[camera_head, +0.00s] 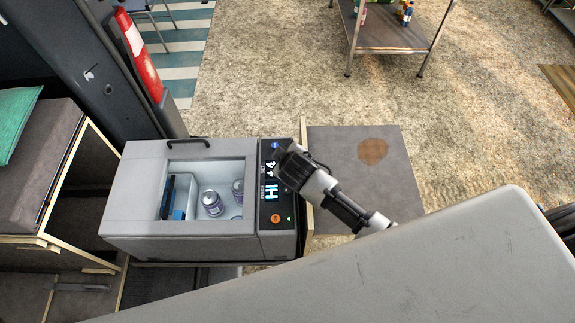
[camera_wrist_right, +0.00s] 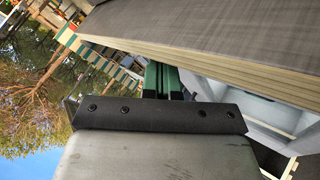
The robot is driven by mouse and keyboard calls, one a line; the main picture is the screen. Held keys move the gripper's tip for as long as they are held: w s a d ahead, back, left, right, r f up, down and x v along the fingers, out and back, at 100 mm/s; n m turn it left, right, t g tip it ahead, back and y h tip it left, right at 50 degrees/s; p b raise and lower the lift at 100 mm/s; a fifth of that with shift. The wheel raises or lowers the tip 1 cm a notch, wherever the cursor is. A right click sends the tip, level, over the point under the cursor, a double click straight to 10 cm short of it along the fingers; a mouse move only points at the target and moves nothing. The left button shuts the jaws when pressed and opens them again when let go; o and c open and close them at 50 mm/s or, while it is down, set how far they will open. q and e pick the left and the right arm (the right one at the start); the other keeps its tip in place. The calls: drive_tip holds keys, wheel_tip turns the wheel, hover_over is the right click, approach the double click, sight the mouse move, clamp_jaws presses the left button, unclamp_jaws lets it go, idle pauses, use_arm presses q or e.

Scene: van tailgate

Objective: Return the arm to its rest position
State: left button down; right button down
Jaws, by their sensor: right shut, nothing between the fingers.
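My right arm comes in from the right in the head view. Its black gripper (camera_head: 283,168) is over the control panel of the grey cool box, covering part of the lit display. I cannot tell whether it touches the panel. In the right wrist view, the two narrow dark green fingers (camera_wrist_right: 168,80) are close together and hold nothing. My left gripper is in neither view.
The cool box (camera_head: 120,218) has a window showing cans (camera_head: 211,203) and a blue item inside. Wooden-edged storage units stand left. A grey board (camera_head: 335,150) lies right of the box. A metal shelf (camera_head: 385,40) stands farther back, with open floor before it.

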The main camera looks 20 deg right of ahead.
drive_tip(key=shift+w+a+r, duration=0.15)
drive_tip(key=shift+r, duration=0.6)
